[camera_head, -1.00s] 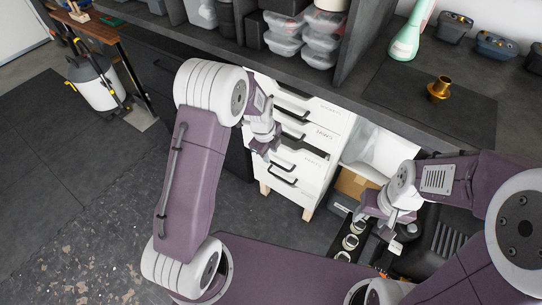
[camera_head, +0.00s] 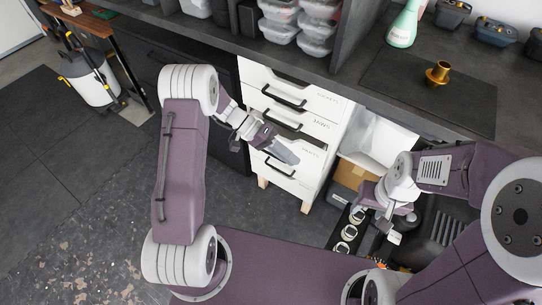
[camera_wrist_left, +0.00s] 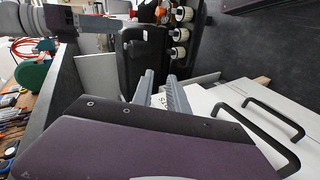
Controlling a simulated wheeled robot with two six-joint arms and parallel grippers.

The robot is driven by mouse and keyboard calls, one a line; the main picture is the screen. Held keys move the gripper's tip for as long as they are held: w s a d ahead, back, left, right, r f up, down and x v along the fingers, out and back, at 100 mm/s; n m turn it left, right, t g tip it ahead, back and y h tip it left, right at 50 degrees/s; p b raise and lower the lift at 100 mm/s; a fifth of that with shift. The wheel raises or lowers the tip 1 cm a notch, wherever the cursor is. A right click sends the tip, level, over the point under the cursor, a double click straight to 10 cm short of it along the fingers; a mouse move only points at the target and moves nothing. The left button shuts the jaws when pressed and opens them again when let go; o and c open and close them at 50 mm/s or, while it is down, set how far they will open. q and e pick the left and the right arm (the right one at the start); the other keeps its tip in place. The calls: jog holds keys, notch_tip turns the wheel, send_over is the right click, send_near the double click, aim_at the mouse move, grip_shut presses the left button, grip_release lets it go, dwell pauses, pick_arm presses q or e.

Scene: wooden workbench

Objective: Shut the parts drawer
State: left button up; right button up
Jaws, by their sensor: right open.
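A white drawer unit (camera_head: 325,105) stands under the bench, with labelled fronts and black bar handles. One drawer (camera_head: 312,152), below the upper two, sits a little forward, with a dark opening above its front. My left gripper (camera_head: 290,155) is in front of that drawer and partly hides it. Whether it touches the front I cannot tell. The left wrist view shows its two grey fingers (camera_wrist_left: 160,90) with a narrow gap and nothing between them. White fronts and black handles (camera_wrist_left: 270,118) lie beside them. My right gripper (camera_head: 388,222) is open and empty, right of the unit.
The dark bench top (camera_head: 430,95) overhangs the drawers and carries a brass part (camera_head: 438,73) and a green-white flask (camera_head: 404,25). A cardboard box (camera_head: 352,172) and a white bin (camera_head: 380,143) lie right of the unit.

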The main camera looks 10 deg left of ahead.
pick_arm(q)
jog(key=w+a+f+n+t+h+b, duration=0.35)
jog(key=a+f+n+t, duration=0.65)
jog(key=a, duration=0.6)
jog(key=shift+n+g+y, duration=0.25)
jog(key=shift+n+g, duration=0.05)
jog(key=shift+n, duration=0.4)
jog(key=x, duration=0.3)
jog(key=b+x, duration=0.1)
jog(key=x, duration=0.6)
jog(key=shift+w+a+f+b, duration=0.15)
jog(key=shift+w+f+b, duration=0.05)
jog(key=shift+f+b, duration=0.2)
pick_arm(e)
notch_tip(320, 180, down, 7)
jog(key=shift+a, duration=0.1)
pick_arm(q)
grip_shut()
